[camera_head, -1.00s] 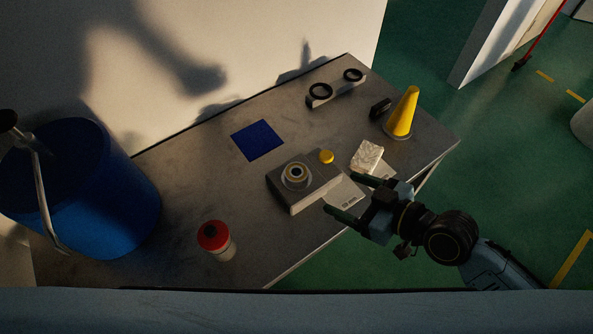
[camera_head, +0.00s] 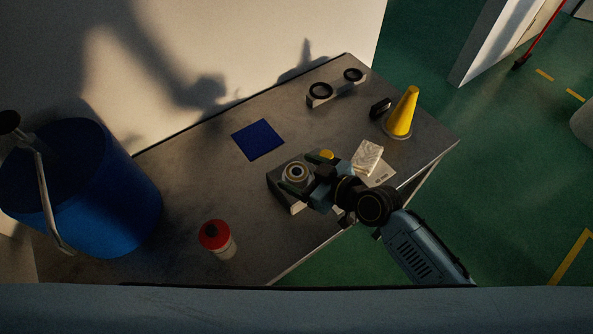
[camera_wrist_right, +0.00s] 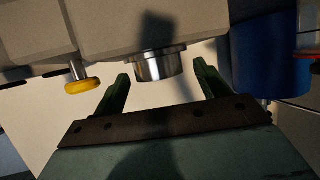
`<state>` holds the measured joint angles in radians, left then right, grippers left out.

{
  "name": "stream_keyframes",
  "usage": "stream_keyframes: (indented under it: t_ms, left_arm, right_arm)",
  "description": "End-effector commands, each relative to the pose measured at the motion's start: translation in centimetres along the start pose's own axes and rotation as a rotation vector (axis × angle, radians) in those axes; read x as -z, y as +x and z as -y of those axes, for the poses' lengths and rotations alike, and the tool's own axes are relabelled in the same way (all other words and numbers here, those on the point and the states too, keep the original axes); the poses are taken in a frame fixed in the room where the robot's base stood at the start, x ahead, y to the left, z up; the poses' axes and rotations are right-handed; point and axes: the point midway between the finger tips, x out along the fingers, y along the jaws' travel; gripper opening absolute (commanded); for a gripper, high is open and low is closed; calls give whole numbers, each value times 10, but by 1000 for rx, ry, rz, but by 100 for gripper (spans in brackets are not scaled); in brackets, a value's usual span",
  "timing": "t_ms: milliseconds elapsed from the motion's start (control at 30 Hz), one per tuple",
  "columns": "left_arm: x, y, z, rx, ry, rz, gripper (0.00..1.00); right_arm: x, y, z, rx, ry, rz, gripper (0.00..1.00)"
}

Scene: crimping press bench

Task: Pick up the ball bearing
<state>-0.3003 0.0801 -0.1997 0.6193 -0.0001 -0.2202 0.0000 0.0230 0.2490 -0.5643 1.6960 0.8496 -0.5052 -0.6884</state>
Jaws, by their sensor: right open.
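The ball bearing (camera_head: 296,172) is a metal ring on top of the grey press block (camera_head: 276,190) on the bench. In the right wrist view a shiny round metal piece (camera_wrist_right: 160,66), seen from the side, stands out from the block and seems to be the bearing with its seat. My right gripper (camera_head: 303,173) is open, its two fingers to either side of the bearing in the head view. In the wrist view the gripper (camera_wrist_right: 163,88) has the metal piece between and beyond its fingertips; contact cannot be told. My left gripper is not in view.
A yellow button (camera_head: 327,155) sits on the block beside the fingers. A white packet (camera_head: 367,158), yellow cone (camera_head: 403,112) and ring stand (camera_head: 335,92) are farther right and back. A red-capped bottle (camera_head: 216,239) and blue bin (camera_head: 130,215) are left. A blue square (camera_head: 258,140) lies behind.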

Motion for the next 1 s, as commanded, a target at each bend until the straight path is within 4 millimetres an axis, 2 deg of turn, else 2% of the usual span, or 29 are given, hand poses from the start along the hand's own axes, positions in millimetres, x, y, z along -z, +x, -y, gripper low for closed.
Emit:
stream_keyframes:
  t_ms: [267, 667, 867, 1000]
  left_arm:
    - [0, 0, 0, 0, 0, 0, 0]
    - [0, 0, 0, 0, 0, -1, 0]
    - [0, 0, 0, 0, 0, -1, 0]
    - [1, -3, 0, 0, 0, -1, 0]
  right_arm:
    - [0, 3, 0, 0, -1, -1, 75]
    - [0, 3, 0, 0, -1, 0, 22]
    - [1, 3, 0, -1, -1, -2, 21]
    - [11, -1, 0, 0, -2, -4, 21]
